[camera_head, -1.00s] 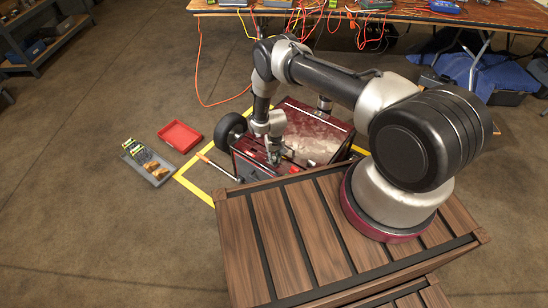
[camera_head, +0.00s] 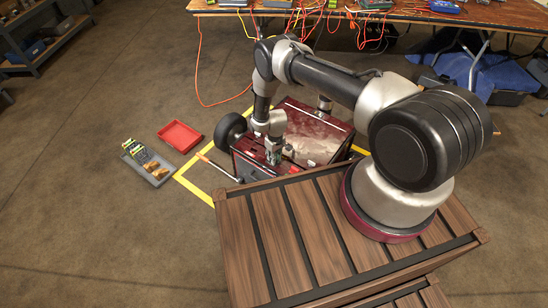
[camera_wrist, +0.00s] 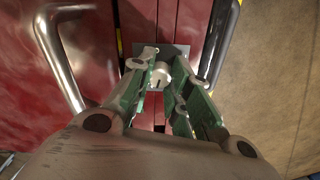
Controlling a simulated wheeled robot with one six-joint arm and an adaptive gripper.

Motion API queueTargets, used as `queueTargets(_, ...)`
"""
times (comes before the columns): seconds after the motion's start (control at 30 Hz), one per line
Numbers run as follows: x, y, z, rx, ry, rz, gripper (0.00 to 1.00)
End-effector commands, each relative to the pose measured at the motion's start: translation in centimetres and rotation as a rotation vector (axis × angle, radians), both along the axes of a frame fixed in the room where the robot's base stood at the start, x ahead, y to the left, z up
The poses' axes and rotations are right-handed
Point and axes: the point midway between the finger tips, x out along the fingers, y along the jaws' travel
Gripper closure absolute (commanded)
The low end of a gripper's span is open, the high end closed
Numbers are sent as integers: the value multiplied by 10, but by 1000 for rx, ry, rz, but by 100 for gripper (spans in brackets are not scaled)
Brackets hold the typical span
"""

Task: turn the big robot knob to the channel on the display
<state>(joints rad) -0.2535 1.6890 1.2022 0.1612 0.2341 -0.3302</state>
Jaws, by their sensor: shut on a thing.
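The big robot (camera_head: 318,133) is a dark red box-shaped machine with a wheel at its left, standing on the floor inside yellow tape. My gripper (camera_head: 273,157) is at its near face, pointing down. In the wrist view, my gripper (camera_wrist: 160,72) has its green fingers on either side of a small pale round knob (camera_wrist: 159,76) with a dark mark. The knob sits on a grey plate (camera_wrist: 178,50) on the red surface. The fingers are shut on the knob. I cannot make out the display or its channel in either view.
Metal handles (camera_wrist: 58,62) flank the knob on both sides. A red tray (camera_head: 180,136) and a grey tray (camera_head: 136,155) with small items lie on the floor to the left. A cable-strewn table (camera_head: 400,12) stands behind. My wooden deck fills the front.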

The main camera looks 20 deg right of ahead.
Motion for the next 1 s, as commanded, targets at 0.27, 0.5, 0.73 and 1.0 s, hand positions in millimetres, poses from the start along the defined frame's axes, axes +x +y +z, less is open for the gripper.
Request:
queueTargets(0.27,-1,0,0,-1,2,0,74)
queueTargets(0.5,0,0,0,0,1,-1,58)
queueTargets(0.73,0,0,5,0,0,-1,58)
queueTargets(1.0,1,-2,57,1,-2,-2,58)
